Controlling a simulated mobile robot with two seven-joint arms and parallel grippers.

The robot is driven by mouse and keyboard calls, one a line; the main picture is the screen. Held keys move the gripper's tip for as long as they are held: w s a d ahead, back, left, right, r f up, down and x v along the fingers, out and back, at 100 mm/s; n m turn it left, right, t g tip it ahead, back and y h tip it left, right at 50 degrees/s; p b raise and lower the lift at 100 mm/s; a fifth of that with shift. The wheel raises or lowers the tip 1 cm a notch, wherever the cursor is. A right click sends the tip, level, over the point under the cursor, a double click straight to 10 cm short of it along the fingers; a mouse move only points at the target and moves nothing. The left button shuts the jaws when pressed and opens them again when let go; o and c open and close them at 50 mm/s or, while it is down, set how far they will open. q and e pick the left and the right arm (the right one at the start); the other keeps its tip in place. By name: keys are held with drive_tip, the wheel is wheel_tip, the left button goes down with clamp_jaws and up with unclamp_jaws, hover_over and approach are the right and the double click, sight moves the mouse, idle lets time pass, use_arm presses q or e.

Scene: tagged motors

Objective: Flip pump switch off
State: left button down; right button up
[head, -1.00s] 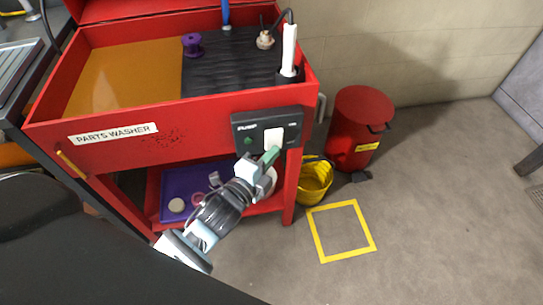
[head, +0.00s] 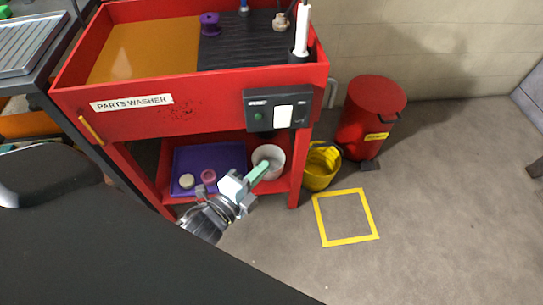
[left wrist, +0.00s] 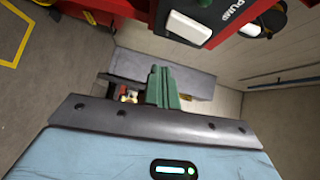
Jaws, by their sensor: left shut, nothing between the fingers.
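The pump switch box (head: 277,106) is a black panel on the front right of the red parts washer (head: 200,121). It has a white rocker (head: 283,117) and a small green light (head: 259,117) to its left. In the left wrist view, the white rocker (left wrist: 190,27) and the "PUMP" label show at the top. My left gripper (head: 258,171), with green fingers, is shut and empty, below the switch box and clear of it. Its fingers also show in the left wrist view (left wrist: 162,87). My right gripper is not in view.
The lower shelf holds a purple tray (head: 231,155) and a white bucket (head: 276,154). A yellow bucket (head: 321,170) and a red bin (head: 369,115) stand right of the washer. A yellow square (head: 346,240) marks open floor.

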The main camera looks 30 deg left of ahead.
use_arm(q)
drive_tip(key=shift+v, duration=0.85)
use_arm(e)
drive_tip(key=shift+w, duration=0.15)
use_arm(q)
drive_tip(key=shift+f, duration=0.15)
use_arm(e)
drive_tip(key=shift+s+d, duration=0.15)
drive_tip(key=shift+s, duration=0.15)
